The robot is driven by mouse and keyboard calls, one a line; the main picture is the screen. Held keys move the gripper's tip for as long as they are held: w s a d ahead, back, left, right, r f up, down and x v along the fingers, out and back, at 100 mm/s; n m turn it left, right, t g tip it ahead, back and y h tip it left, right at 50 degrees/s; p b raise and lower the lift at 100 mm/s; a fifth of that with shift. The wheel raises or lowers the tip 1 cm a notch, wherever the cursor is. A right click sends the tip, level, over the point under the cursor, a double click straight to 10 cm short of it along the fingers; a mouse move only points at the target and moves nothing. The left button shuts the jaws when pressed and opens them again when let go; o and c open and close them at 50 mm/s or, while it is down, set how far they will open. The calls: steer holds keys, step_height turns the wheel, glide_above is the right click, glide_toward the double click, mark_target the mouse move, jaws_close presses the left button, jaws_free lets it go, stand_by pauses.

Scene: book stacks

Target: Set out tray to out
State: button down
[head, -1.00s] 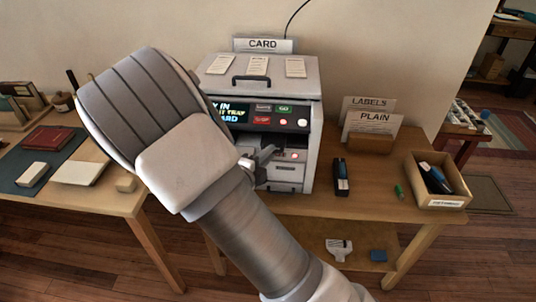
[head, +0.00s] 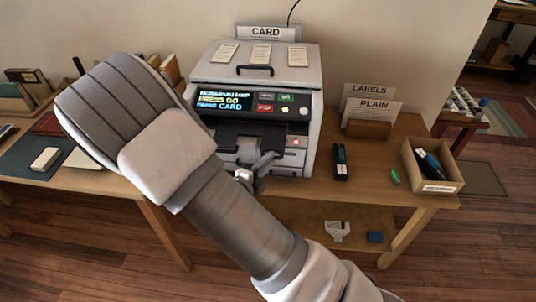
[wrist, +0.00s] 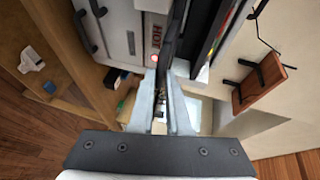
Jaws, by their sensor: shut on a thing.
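The white label machine (head: 305,75) stands on the wooden table with a CARD sign behind it. Its dark out tray (head: 232,138) shows at the front below the control panel, partly hidden by my arm. My gripper (head: 264,162) is at the tray's front edge. In the wrist view my gripper (wrist: 163,88) is shut on the thin dark tray edge (wrist: 172,45). The machine's display (head: 222,99) shows lines that seem to read "PRESS GO" and "PAPER CARD". My arm covers the machine's left front.
A dark stapler-like tool (head: 341,162), a green item (head: 395,177) and an open box (head: 436,186) stand right of the machine. LABELS and PLAIN signs (head: 372,113) stand behind. A lower shelf holds a blue block (head: 375,237). Table space before the signs is partly clear.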

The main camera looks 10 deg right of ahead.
steer(key=shift+s+f, duration=0.1)
steer(key=shift+s, duration=0.15)
steer(key=c, duration=0.9)
jaws_free()
steer(key=shift+a, duration=0.1)
steer(key=p+v, duration=0.2)
steer(key=v, duration=1.5)
steer(key=shift+s+a, duration=0.15)
steer(key=shift+p, duration=0.3)
